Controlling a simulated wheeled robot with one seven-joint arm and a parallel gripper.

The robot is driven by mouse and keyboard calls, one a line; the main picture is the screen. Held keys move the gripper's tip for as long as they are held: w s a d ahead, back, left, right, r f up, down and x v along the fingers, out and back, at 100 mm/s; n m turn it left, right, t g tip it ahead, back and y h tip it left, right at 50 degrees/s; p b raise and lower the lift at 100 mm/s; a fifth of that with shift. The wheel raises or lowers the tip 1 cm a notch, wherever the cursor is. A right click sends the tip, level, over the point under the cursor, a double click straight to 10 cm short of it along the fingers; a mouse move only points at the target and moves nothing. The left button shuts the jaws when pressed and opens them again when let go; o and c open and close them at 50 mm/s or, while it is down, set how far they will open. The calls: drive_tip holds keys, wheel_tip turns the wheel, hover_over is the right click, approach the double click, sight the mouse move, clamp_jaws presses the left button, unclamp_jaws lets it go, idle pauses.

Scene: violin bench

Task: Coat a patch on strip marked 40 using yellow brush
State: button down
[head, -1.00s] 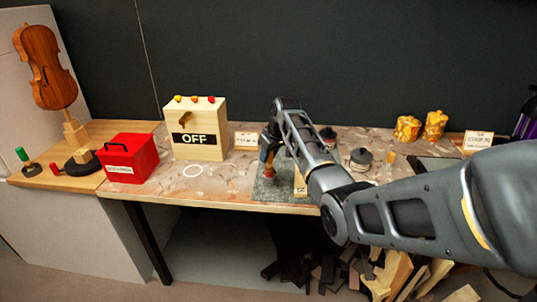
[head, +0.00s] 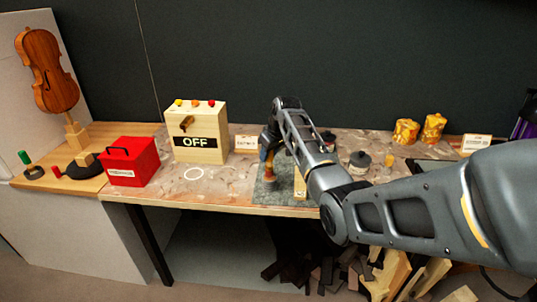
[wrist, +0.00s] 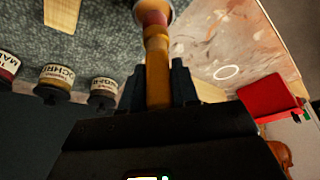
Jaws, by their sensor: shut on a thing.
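My gripper (wrist: 157,88) is shut on the orange-yellow handle of a brush (wrist: 157,55). In the wrist view the brush points away from the jaws, with a pinkish band and a pale round part at its far end. In the head view the brush (head: 268,166) hangs upright below my gripper (head: 270,140), over a grey speckled mat (head: 268,195). A pale wooden strip (head: 299,184) lies on the mat to the right of the brush, partly hidden by my arm. It also shows in the wrist view (wrist: 62,13), apart from the brush. No number is readable on it.
Labelled jars, one reading OCHRE (wrist: 55,82), stand near the mat. A box marked OFF (head: 201,133) and a red box (head: 130,163) stand left. Two amber jars (head: 406,131) are at the back right. The bench around the white ring (head: 194,174) is clear.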

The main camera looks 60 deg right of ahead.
drive_tip(key=shift+r, duration=2.45)
